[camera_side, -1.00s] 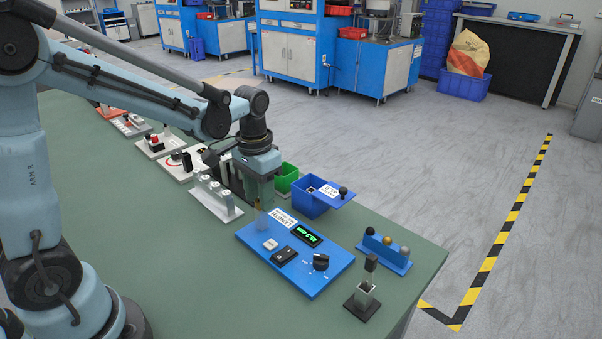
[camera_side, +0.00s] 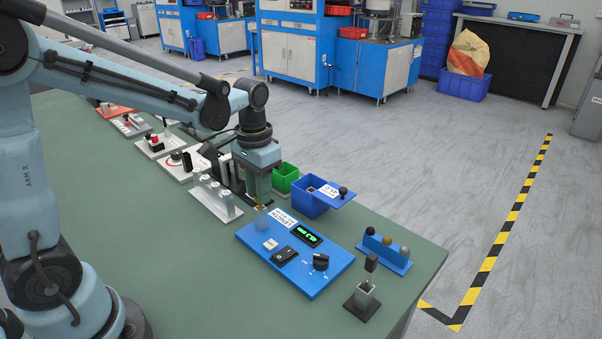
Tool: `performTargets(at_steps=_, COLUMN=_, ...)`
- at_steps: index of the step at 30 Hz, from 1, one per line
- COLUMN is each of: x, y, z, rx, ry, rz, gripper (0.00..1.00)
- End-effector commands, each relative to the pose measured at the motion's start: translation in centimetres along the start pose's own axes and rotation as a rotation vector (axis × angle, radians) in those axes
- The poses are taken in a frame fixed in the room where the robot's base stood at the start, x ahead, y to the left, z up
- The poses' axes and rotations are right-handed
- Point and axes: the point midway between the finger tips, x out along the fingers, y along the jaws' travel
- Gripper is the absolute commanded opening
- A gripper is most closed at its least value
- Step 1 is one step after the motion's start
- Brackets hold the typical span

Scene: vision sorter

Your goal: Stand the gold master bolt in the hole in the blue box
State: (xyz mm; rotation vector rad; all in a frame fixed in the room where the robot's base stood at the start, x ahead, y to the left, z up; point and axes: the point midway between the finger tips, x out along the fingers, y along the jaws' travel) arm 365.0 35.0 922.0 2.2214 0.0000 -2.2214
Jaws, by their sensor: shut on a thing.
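The blue box (camera_side: 318,268) lies flat on the bench with a lit green display, a dark knob, switches and a white label. My gripper (camera_side: 261,199) points down over its far left corner. It is shut on a thin gold-brown piece, seen only as a small sliver; I cannot tell its full shape. A pale bluish upright part (camera_side: 263,219) shows right below the fingertips; the hole itself is hidden there. A gold ball-headed piece (camera_side: 387,240) stands between a black one and a silver one in a small blue rack.
A blue bin (camera_side: 308,206) with a knobbed lid and a green bin (camera_side: 285,181) stand behind the box. A white stand (camera_side: 217,203) is left of my gripper. A dark-based holder (camera_side: 362,303) is at front right. Bench is clear at front left.

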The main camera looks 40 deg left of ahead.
Motion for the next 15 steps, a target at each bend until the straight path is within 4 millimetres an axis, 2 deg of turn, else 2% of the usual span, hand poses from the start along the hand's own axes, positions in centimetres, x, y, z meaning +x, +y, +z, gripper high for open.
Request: performTargets(at_steps=15, x=-2.4, y=0.0, z=0.0, rx=0.000, ry=0.000, rz=0.000, gripper=0.00)
